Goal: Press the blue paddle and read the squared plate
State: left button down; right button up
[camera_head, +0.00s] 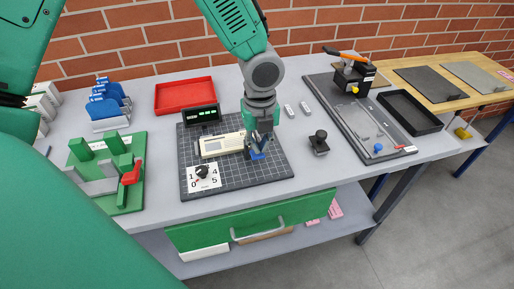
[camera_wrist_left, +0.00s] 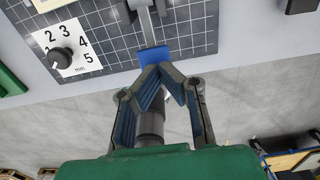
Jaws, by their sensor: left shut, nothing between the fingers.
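The blue paddle (camera_wrist_left: 154,56) sits at the front edge of the dark squared plate (camera_wrist_left: 112,50). In the head view the paddle (camera_head: 257,155) shows just under my left gripper (camera_head: 256,146). The squared plate (camera_head: 235,177) lies on the grey bench. It carries a cream device (camera_head: 222,144), a black display (camera_head: 201,115) with green digits too small to read, and a white dial card (camera_head: 204,177) with a black knob. In the left wrist view my left gripper (camera_wrist_left: 166,68) is shut and empty, its tips at the paddle's near edge. I cannot tell whether they touch.
A green block fixture (camera_head: 128,198) stands left on the bench, with blue holders (camera_head: 108,103) and a red tray (camera_head: 183,95) behind. A small black stamp-like piece (camera_head: 319,142) and a grey board (camera_head: 360,120) lie to the right. A green drawer (camera_head: 210,233) hangs below the bench.

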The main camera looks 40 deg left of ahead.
aim_at(255, 155)
pick_arm(q)
jog(key=shift+f, duration=0.3)
jog(key=shift+a+f+b, duration=0.45)
jog(key=shift+a+f, duration=0.15)
jog(key=shift+f, duration=0.2)
jog(key=shift+d+f, duration=0.4)
jog(key=shift+d, duration=0.1)
jog(key=shift+f+b, duration=0.2)
jog(key=shift+b, duration=0.15)
jog(key=shift+s, duration=0.1)
pick_arm(e)
jog(key=shift+s+f, duration=0.1)
jog(key=shift+f, duration=0.7)
pick_arm(q)
jog(key=shift+a, duration=0.15)
pick_arm(e)
jog(key=shift+a, duration=0.1)
pick_arm(q)
jog(key=shift+r, duration=0.1)
pick_arm(e)
jog(key=shift+r, duration=0.1)
